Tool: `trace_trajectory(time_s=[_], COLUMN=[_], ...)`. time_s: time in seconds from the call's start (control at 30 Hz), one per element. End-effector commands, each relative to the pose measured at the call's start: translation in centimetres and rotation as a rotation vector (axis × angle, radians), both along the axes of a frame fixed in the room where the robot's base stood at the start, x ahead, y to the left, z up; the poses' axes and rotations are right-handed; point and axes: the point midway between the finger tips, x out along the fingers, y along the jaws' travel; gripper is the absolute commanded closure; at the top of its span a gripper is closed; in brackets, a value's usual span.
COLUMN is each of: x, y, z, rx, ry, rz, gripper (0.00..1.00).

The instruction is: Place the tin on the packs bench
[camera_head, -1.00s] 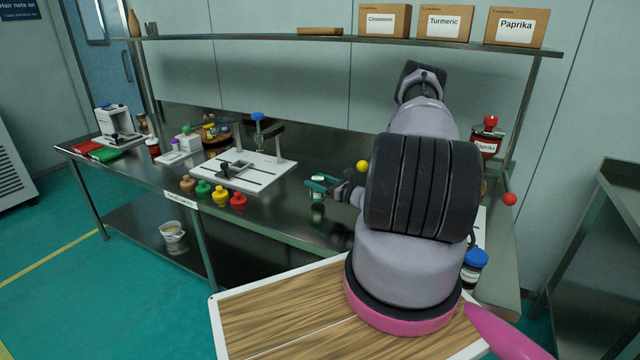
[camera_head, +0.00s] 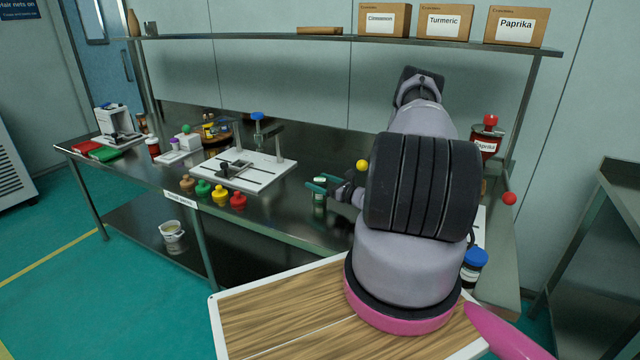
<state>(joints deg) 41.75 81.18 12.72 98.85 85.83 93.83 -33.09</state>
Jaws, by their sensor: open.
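A small tin (camera_head: 319,196), pale and green, stands on the long steel bench (camera_head: 290,222) near its front edge. My gripper (camera_head: 320,184) reaches in from the right at the tin, with its dark green fingers level with the tin's upper part. The fingers are spread, with the tin between or just beside them; contact cannot be told. My arm hides part of the bench to the right.
A white fixture plate (camera_head: 243,170) with posts stands left of the tin. Several coloured weights, including a red one (camera_head: 238,201), line the front edge. A blue-lidded jar (camera_head: 474,265) is at right. Another steel table (camera_head: 610,215) stands far right. A shelf (camera_head: 330,38) runs above.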

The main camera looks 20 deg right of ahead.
Motion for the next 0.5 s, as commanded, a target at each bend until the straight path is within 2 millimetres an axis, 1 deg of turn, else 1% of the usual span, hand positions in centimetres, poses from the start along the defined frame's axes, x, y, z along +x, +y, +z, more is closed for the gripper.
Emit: trace_trajectory(time_s=[0.07, 0.3, 0.4, 0.5], x=[-0.8, -4.5, -5.7, -6.4], y=[-0.5, -2.4, -2.9, -3.3], z=[-0.1, 0.0, -0.1, 0.0], rx=[0.0, 0.001, 0.0, 0.001], ry=[0.001, 0.002, 0.001, 0.0], rz=[-0.003, -0.003, -0.002, -0.002], gripper=[0.0, 0.0, 0.0, 0.0])
